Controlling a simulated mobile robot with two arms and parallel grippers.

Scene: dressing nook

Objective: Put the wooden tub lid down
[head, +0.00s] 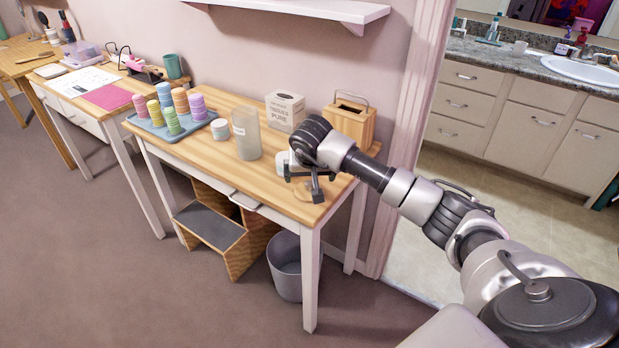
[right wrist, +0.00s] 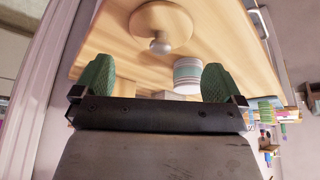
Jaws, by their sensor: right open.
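The wooden tub lid (right wrist: 178,14), a round pale disc with a small knob, lies knob-up on the wooden tabletop in the right wrist view. It is just beyond my right gripper's fingertips, apart from them. My right gripper (right wrist: 157,80) is open, with nothing between its green pads. In the head view the right gripper (head: 308,186) hangs low over the table's right front corner and largely hides the lid. A white tub with grey bands (right wrist: 187,75) stands beside the lid in the wrist view. My left gripper is out of view.
On the table (head: 200,163) stand a clear glass cylinder (head: 246,135), a white jar (head: 220,129), a tissue box (head: 285,110), a wooden caddy (head: 350,119) and a blue tray (head: 152,131) of coloured stacks. A bin (head: 284,268) and step stool (head: 211,228) are below.

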